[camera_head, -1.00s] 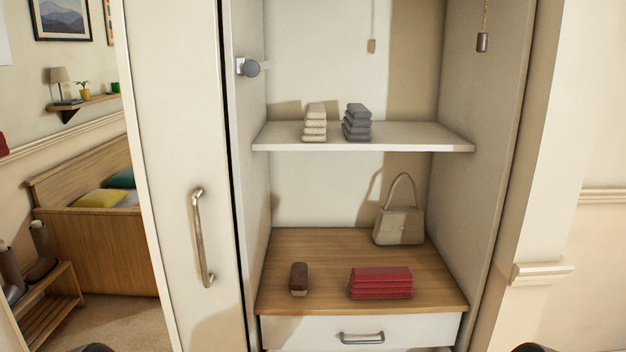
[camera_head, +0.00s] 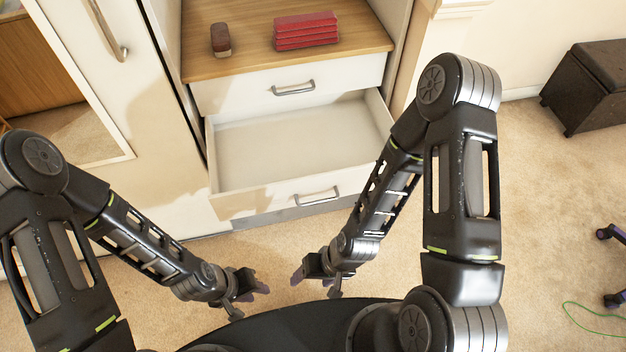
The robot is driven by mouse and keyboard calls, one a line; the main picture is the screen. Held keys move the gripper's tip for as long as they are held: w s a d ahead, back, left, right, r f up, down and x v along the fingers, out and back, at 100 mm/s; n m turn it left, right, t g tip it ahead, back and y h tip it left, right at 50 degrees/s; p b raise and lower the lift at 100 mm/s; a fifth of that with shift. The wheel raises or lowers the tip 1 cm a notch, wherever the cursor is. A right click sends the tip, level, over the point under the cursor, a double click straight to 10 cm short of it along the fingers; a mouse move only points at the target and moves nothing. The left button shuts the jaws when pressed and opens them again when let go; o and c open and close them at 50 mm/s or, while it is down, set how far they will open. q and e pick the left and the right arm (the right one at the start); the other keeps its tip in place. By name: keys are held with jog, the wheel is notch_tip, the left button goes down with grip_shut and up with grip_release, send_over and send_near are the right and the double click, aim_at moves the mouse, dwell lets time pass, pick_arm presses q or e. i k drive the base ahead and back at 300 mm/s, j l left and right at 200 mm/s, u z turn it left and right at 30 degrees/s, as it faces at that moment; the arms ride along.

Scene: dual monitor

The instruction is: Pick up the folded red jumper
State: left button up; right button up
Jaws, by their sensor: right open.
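The folded red jumper (camera_head: 306,31) lies as a neat layered stack on the wooden shelf of the wardrobe, at the top middle of the head view. My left gripper (camera_head: 249,298) is low in the view, in front of the wardrobe and well away from the jumper. Its fingers look apart and nothing shows between them. My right gripper (camera_head: 315,284) is beside it to the right, also low and far from the jumper. It is open and empty.
A brown brush-like object (camera_head: 220,40) stands left of the jumper on the wooden shelf (camera_head: 255,62). Below, an upper drawer (camera_head: 240,95) is shut and a lower drawer (camera_head: 290,145) is pulled out and looks empty. A dark stool (camera_head: 590,85) stands at right on the carpet.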

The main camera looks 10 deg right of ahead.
aim_at(315, 29)
jog(key=i+l+z, duration=0.1)
jog(key=l, duration=0.3)
jog(key=i+l+z, duration=0.15)
jog(key=l, duration=0.25)
jog(key=i+l+z, duration=0.1)
jog(key=i+l, duration=0.15)
jog(key=l, duration=0.15)
jog(key=i+l+z, duration=0.1)
jog(key=l, duration=0.3)
jog(key=i+l+z, duration=0.15)
jog(key=i+l, duration=0.15)
